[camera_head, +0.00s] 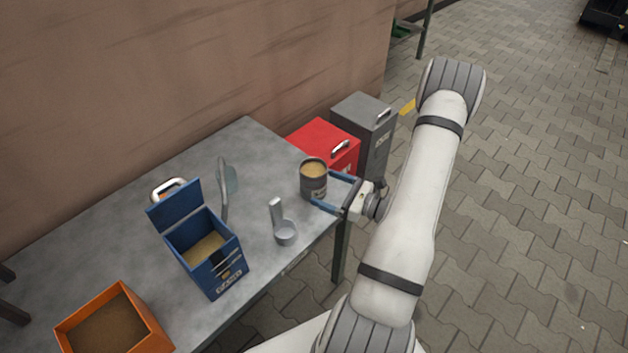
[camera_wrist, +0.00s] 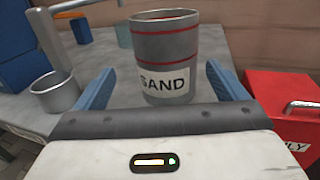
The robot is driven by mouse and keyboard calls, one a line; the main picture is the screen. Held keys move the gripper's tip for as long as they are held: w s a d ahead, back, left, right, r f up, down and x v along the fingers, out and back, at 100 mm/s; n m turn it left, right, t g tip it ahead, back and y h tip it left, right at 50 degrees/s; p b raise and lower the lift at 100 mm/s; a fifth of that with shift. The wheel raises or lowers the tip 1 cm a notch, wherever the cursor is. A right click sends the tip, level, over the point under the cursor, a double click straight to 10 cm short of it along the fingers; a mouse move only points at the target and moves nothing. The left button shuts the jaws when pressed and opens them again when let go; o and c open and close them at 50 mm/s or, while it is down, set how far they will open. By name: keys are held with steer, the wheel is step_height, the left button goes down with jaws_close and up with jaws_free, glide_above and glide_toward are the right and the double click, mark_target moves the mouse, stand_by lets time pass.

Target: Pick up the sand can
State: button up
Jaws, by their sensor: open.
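The sand can (camera_head: 313,182) is a grey cylinder with sand showing in its open top. It stands upright near the right end of the grey metal table. In the wrist view the can (camera_wrist: 165,55) shows red bands and a white label reading SAND. My gripper (camera_head: 326,190) is open, with its blue fingers reaching toward the can from the right. In the wrist view my gripper (camera_wrist: 162,90) has one finger on each side of the can's lower part, with gaps visible. The can's base is partly hidden by the gripper body.
On the table (camera_head: 262,150) are a metal scoop (camera_head: 285,233), a blue open sand box (camera_head: 208,250), an orange bin (camera_head: 118,322) and an upright grey tool (camera_head: 224,190). A red box (camera_head: 325,145) and a grey cabinet (camera_head: 365,130) stand beyond the table's right end. A wall runs behind.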

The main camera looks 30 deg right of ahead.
mark_target(308, 180)
steer(key=shift+w+d+f+x, duration=0.1)
steer(key=shift+x, duration=1.1)
steer(key=shift+w+d+f+x, duration=0.1)
steer(key=shift+x, duration=1.05)
steer(key=shift+w+d+f+x, duration=0.1)
steer(key=shift+d+x, duration=0.05)
steer(key=shift+x, duration=1.05)
steer(key=c, duration=1.1)
